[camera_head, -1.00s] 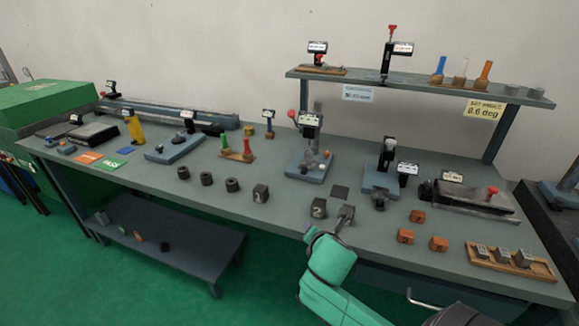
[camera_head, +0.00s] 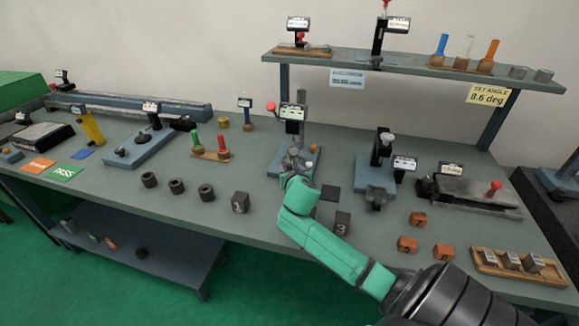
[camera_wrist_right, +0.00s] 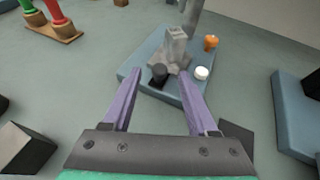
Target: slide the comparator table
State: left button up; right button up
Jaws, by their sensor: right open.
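The comparator stand has a blue base (camera_head: 273,165), an upright column and a small display (camera_head: 292,112). In the wrist view its blue base (camera_wrist_right: 140,60) carries a grey stepped piece (camera_wrist_right: 174,48), a black knob (camera_wrist_right: 159,73), a white button (camera_wrist_right: 202,73) and an orange ball (camera_wrist_right: 210,42). I cannot tell which part is the sliding table. My right gripper (camera_head: 293,160) is over the front of this base. In the wrist view its purple fingers (camera_wrist_right: 160,73) are open, spread on either side of the black knob, with nothing held. My left gripper is not in view.
A second blue-based gauge (camera_head: 375,178) stands to the right. Dark numbered blocks (camera_head: 240,202) (camera_head: 342,222) and black rings (camera_head: 177,186) lie near the front. Red and green pegs on a wooden stand (camera_head: 211,154) are on the left.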

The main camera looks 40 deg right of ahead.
jog(key=shift+x, duration=1.25)
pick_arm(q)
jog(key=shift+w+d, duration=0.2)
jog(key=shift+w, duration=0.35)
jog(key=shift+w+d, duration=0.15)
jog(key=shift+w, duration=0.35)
pick_arm(e)
jog(key=shift+r, duration=0.1)
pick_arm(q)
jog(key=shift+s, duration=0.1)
pick_arm(e)
jog(key=c, duration=0.9)
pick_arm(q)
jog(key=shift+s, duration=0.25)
pick_arm(e)
grip_shut()
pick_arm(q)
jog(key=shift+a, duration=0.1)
